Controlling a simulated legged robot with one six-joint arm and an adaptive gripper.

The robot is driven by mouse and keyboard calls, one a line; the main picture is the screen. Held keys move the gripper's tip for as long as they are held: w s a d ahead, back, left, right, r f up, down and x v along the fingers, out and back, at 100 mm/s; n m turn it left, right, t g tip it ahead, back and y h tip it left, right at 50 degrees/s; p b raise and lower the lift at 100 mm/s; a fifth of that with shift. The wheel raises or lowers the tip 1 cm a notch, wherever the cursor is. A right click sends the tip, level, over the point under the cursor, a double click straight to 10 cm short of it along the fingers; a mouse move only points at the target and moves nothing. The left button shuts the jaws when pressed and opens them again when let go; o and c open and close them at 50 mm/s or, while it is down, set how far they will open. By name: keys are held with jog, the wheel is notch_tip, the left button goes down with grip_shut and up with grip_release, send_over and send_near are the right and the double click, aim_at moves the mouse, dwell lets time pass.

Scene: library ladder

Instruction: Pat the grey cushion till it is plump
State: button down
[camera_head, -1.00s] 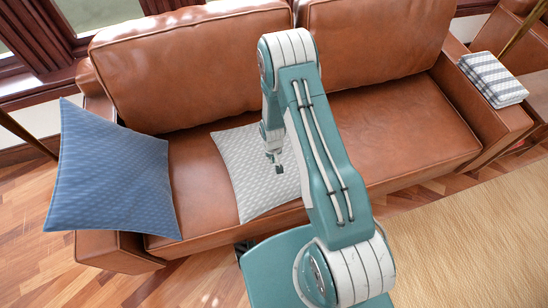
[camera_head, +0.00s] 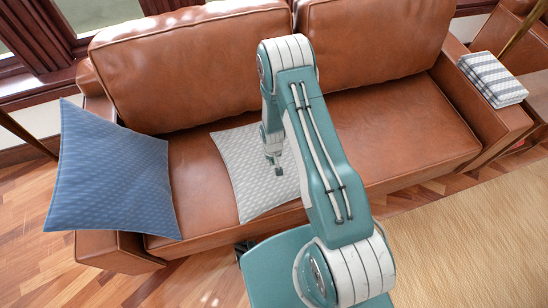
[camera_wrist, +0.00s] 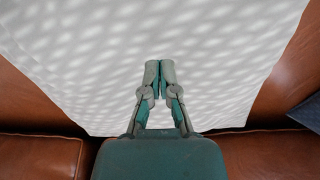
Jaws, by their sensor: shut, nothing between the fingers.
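The grey cushion (camera_head: 245,178) lies on the brown leather sofa seat, with a pale diamond pattern. My arm hides its right part in the head view. It also fills most of the wrist view (camera_wrist: 80,50). My gripper (camera_head: 278,172) points down over the cushion's middle in the head view. In the wrist view the fingertips of my gripper (camera_wrist: 160,66) are together with nothing held, in front of the cushion's surface. I cannot tell whether they touch the cushion.
A blue cushion (camera_head: 110,178) leans on the sofa's left arm. A folded striped blanket (camera_head: 492,78) lies on the right arm. The sofa seat (camera_head: 410,125) right of my arm is clear. A woven rug (camera_head: 470,240) covers the floor at right.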

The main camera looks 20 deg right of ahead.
jog(key=shift+f, duration=0.1)
notch_tip(320, 180, up, 9)
dwell(0.9)
dwell(0.8)
notch_tip(320, 180, up, 27)
jog(key=s+t, duration=0.2)
jog(key=t, duration=0.1)
jog(key=s+r+t, duration=0.2)
jog(key=s+r, duration=1.4)
jog(key=s, duration=0.3)
jog(key=shift+r+t, duration=0.3)
jog(key=shift+r, duration=0.05)
